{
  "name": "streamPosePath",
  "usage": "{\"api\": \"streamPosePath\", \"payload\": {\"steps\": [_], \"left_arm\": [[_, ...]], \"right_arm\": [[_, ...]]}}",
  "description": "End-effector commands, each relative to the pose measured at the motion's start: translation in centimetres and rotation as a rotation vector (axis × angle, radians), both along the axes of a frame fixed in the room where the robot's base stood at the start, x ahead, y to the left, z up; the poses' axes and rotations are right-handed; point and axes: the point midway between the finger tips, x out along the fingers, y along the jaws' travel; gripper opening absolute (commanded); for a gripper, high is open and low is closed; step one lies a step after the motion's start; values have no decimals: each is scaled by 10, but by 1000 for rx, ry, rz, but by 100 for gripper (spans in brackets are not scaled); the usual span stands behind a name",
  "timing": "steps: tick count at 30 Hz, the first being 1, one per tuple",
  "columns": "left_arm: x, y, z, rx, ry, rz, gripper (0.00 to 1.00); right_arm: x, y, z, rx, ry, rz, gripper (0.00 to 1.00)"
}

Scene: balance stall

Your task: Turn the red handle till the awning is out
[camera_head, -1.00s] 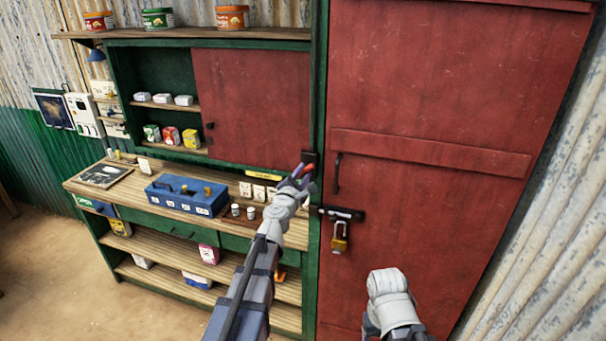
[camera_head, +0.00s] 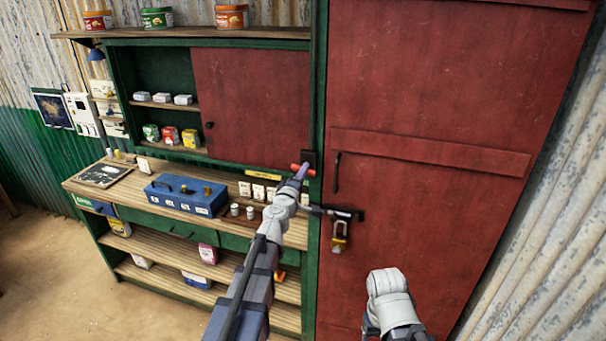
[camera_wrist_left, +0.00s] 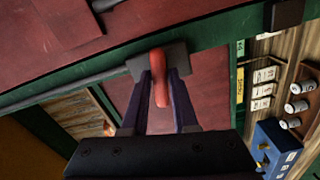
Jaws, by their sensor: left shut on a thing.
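The red handle (camera_head: 296,167) sticks out from a dark mount (camera_head: 309,161) on the green post between the stall and the red door. My left gripper (camera_head: 301,173) is at the handle. In the left wrist view the red handle (camera_wrist_left: 160,88) lies between the two fingers (camera_wrist_left: 158,105), which are shut on it. The handle's far end is partly hidden by the fingers. No awning shows in either view. My right arm (camera_head: 390,296) shows at the lower right, but its gripper jaws cannot be made out.
The red door (camera_head: 430,100) with a bolt and padlock (camera_head: 339,240) stands right of the post. Left of it, the counter holds a blue box (camera_head: 187,194), white cards and small jars (camera_head: 242,211). A red sliding panel (camera_head: 250,105) is behind the handle.

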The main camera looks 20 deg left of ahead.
Motion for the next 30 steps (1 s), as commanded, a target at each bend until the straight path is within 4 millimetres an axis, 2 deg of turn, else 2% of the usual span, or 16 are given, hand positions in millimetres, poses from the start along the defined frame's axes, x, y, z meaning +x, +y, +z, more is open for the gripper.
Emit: {"api": "streamPosePath", "payload": {"steps": [30], "left_arm": [[-1, 1, -3, 965, -33, -2, 0]], "right_arm": [[0, 0, -3, 0, 0, 0, 71]]}}
